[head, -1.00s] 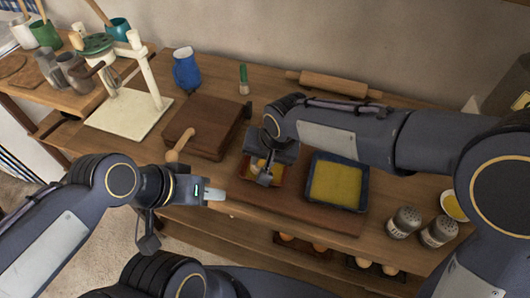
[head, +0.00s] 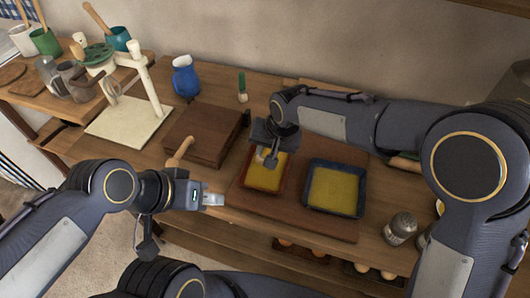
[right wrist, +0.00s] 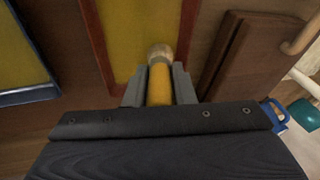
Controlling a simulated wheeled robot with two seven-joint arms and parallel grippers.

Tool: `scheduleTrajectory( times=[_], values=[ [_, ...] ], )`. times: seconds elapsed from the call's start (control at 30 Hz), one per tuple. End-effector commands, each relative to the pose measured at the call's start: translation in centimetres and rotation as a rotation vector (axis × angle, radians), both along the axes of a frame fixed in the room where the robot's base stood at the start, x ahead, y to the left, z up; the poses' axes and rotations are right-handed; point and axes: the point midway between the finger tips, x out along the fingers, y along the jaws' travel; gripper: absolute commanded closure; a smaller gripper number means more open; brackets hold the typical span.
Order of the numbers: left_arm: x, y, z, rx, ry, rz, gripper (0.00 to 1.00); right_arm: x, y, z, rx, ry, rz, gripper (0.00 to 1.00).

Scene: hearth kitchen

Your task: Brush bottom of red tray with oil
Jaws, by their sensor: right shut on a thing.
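The red tray (head: 246,181) lies on a wooden board, its bottom covered in yellow in the part I see. In the right wrist view the red tray (right wrist: 189,30) lies under the brush. My right gripper (head: 268,158) is over the tray's far part. It is shut on the brush (right wrist: 160,82), which has a yellow handle and pale bristles; the bristles are over the yellow bottom, but I cannot tell if they touch it. My left gripper (head: 213,199) is in front of the board's left end, near the table's front edge; its finger gap is unclear.
A blue tray (head: 336,189) with a yellow bottom sits right of the red tray. A brown wooden box (head: 207,134) stands to the left, with a blue jug (head: 186,77) behind. A shaker (head: 400,229) stands at the front right. My right arm hides part of the table.

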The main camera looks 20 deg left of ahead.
Motion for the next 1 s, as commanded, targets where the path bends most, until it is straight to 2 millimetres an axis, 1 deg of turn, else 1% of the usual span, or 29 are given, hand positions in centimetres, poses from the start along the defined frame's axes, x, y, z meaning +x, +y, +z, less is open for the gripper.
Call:
scheduleTrajectory(
  times=[0.03,0.2,0.4,0.53,0.8,1.0],
  values=[
    [0.0,0.0,0.4,0.000,0.000,0.000,0.64,0.5,0.0,0.2,-0.001,0.000,-0.001,1.00],
    [0.0,0.0,0.7,0.000,0.000,0.000,0.64,1.7,0.1,0.2,0.000,-0.001,-0.001,1.00],
    [0.0,0.0,0.5,0.000,0.000,0.000,0.64,1.9,0.1,-0.1,0.001,-0.001,0.002,1.00],
    [0.0,0.0,0.1,0.000,0.000,0.000,0.64,1.2,0.1,-0.1,0.001,-0.001,0.002,1.00],
    [0.0,0.0,-0.8,0.000,0.000,0.000,0.64,-1.2,0.0,-0.2,0.000,-0.001,0.003,1.00],
    [0.0,0.0,-1.0,0.000,0.000,0.000,0.64,-2.0,-0.1,-0.2,0.000,0.001,0.001,1.00]
  ],
)
